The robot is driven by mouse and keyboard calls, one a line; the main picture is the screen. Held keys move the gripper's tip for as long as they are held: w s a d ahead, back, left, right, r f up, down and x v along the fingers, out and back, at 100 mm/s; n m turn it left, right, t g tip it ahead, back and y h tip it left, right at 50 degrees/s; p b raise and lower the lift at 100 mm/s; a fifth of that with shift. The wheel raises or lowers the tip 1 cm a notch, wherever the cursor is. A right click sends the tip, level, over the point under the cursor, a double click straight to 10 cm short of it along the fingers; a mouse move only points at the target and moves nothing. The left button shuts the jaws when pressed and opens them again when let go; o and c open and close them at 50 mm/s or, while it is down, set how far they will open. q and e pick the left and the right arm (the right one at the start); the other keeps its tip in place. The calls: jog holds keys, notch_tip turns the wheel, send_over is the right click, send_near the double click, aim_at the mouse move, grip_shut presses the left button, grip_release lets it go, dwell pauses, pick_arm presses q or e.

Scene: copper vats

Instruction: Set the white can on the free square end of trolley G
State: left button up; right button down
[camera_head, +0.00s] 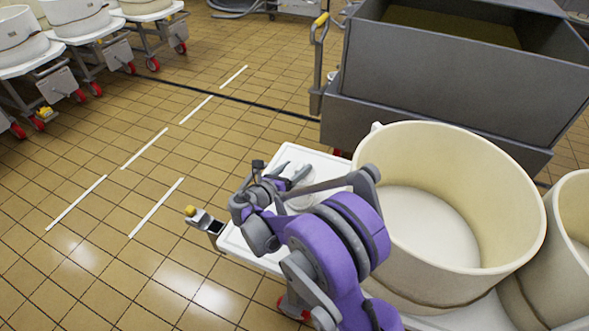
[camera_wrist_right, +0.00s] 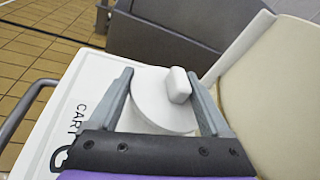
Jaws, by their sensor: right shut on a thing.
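My right gripper (camera_head: 290,186) is over the free white end of trolley G (camera_head: 322,161), shut on the white can (camera_head: 301,201). In the right wrist view the can's round lid (camera_wrist_right: 152,96) with its white knob lies between the two fingers (camera_wrist_right: 160,82). The can looks upright; its base is hidden, so I cannot tell whether it touches the top. Lettering starting "CART" shows on the trolley top (camera_wrist_right: 62,120), left of the gripper. My left gripper is not in view.
A large cream vat (camera_head: 446,200) stands on the trolley, close right of the gripper. Another vat (camera_head: 565,250) is at the right edge. A grey metal bin (camera_head: 440,85) stands behind. Trolleys with vats (camera_head: 75,18) are at upper left; the tiled floor between is clear.

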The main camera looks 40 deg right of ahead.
grip_release()
jog(key=shift+f, duration=0.1)
